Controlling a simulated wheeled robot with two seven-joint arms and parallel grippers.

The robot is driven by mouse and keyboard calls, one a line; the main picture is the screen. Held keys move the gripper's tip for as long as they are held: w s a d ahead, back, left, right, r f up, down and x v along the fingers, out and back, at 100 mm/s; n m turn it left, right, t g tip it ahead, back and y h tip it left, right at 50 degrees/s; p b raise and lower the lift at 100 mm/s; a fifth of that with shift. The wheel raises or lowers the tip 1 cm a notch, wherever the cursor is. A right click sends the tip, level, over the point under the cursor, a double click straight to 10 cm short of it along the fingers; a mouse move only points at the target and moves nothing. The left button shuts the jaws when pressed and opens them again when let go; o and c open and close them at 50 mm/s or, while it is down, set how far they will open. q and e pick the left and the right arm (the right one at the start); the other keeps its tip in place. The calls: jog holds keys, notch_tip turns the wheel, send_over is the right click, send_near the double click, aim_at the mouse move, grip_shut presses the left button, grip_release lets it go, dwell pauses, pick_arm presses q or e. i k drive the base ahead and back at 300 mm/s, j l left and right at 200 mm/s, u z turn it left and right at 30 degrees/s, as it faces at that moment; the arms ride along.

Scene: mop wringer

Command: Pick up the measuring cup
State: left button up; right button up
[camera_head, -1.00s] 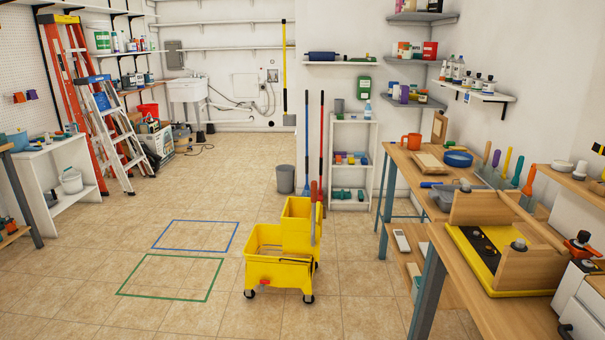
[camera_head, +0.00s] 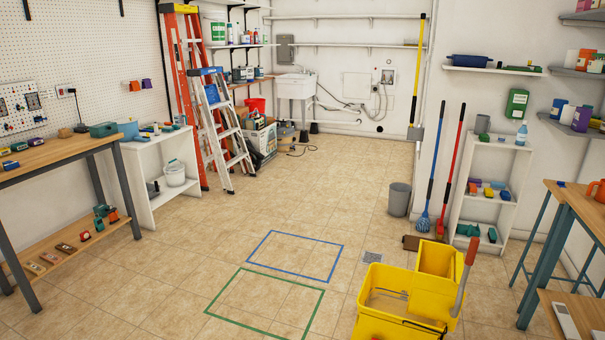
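An orange cup with a handle (camera_head: 599,190) stands on the wooden workbench (camera_head: 583,207) at the right edge of the head view, partly cut off by the frame. I cannot tell for sure whether it is the measuring cup. No other clear measuring cup shows. Neither of my grippers is in view.
A yellow mop bucket with wringer (camera_head: 405,304) stands on the floor at front right. A grey bin (camera_head: 398,200) and white shelf (camera_head: 492,190) stand behind it. A workbench (camera_head: 62,152) and ladders (camera_head: 215,120) are at left. The tiled floor in the middle is clear.

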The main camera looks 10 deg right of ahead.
aim_at(502, 137)
jog(key=i+u, duration=0.25)
jog(key=i, duration=0.65)
jog(key=i+u, duration=0.2)
jog(key=i, duration=0.65)
jog(key=i+z, duration=0.15)
jog(key=i, duration=0.45)
jog(key=i+z, duration=0.2)
jog(key=i, duration=0.4)
jog(key=i+j+z, duration=0.15)
jog(key=i, duration=0.45)
jog(key=i+l+z, duration=0.1)
jog(key=i+z, duration=0.6)
jog(key=i, duration=0.25)
jog(key=i+j+z, duration=0.3)
jog(key=i, duration=0.15)
jog(key=i+l+z, duration=0.15)
jog(key=i+z, duration=0.6)
jog(key=i, duration=0.15)
jog(key=i+j+z, duration=0.2)
jog(key=i+z, duration=0.15)
jog(key=i, duration=0.15)
jog(key=i+l+z, duration=0.15)
jog(key=i+z, duration=0.35)
jog(key=i, duration=0.5)
jog(key=i+l+u, duration=0.1)
jog(key=i+l, duration=0.2)
jog(key=i, duration=0.15)
jog(key=i+l+u, duration=0.1)
jog(key=i+l, duration=0.25)
jog(key=i, duration=0.05)
